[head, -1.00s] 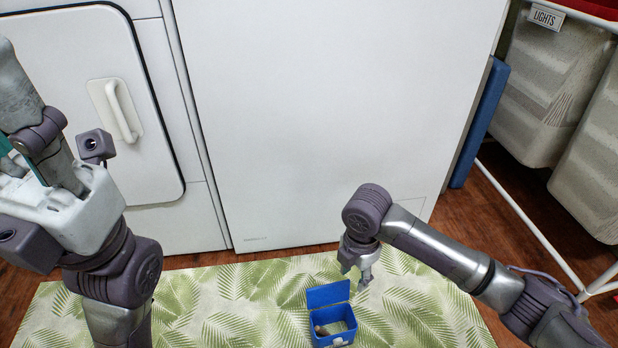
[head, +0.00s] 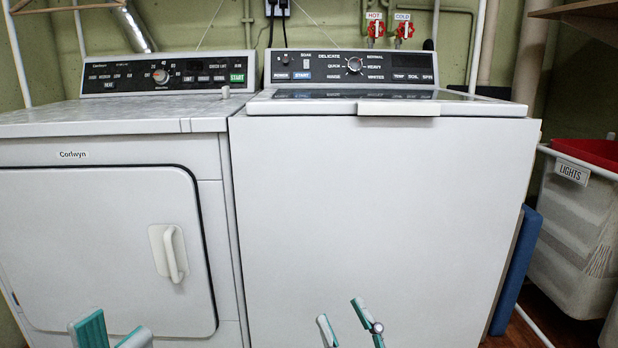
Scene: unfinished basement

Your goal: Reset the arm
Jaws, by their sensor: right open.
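My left gripper (head: 112,334) shows only its teal-padded fingertips at the bottom left, in front of the dryer. The tips stand apart with nothing seen between them. My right gripper (head: 346,319) shows its fingertips at the bottom centre, in front of the washer. Its fingers are spread open with nothing between them. The rest of both arms is below the picture.
A white dryer (head: 95,240) with a handled door stands at the left. A white top-loading washer (head: 380,220) with a closed lid stands beside it. A blue panel (head: 517,270) and a bin labelled LIGHTS (head: 570,240) are at the right.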

